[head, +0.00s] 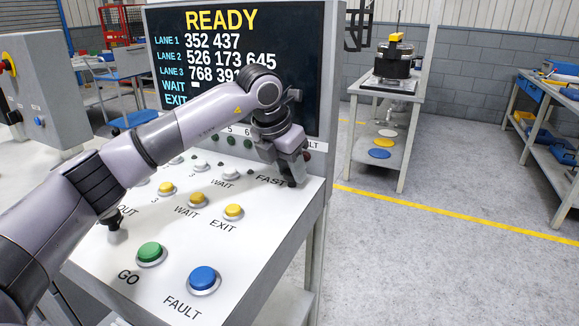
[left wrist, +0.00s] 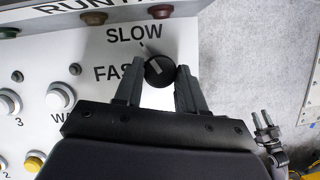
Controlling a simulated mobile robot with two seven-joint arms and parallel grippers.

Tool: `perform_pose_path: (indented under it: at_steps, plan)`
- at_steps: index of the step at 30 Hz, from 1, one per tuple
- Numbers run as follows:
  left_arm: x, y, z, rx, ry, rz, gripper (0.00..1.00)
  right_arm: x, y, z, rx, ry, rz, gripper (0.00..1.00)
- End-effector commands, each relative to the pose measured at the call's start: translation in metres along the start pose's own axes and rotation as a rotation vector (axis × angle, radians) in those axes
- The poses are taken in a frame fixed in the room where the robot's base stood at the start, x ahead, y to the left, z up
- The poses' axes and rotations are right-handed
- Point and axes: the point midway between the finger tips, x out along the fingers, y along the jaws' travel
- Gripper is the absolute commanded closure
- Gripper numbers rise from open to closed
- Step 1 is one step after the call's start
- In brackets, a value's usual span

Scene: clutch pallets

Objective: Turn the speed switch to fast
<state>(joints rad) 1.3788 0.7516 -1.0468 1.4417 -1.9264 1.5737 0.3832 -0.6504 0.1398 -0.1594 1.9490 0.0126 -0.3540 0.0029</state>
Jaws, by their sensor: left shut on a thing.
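The speed switch is a round black knob (left wrist: 160,71) with a pale pointer mark. It sits near the right edge of the white panel (left wrist: 100,48), beside the printed words SLOW and FAST. In the head view the left gripper (head: 292,180) reaches down beside the word FAST and hides the knob.
The panel carries a green GO button (head: 150,252), a blue FAULT button (head: 203,278) and several small yellow and white buttons. A screen (head: 235,30) reading READY stands behind. A grey mechanism (left wrist: 268,135) shows at right in the wrist view.

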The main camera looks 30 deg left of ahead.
Motion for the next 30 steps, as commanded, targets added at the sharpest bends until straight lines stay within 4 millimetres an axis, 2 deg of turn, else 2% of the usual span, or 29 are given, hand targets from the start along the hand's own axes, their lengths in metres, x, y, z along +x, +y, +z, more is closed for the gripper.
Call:
perform_pose_path:
  at_steps: [11,30]
  plan:
    - [0.0,-0.002,0.001,-0.114,-0.002,0.047,0.91,0.002,0.0,0.002,0.0,0.001,0.0,0.57]
    - [0.0,-0.006,0.003,-0.646,-0.004,0.267,0.91,0.009,0.0,0.011,0.001,0.0,0.0,0.57]
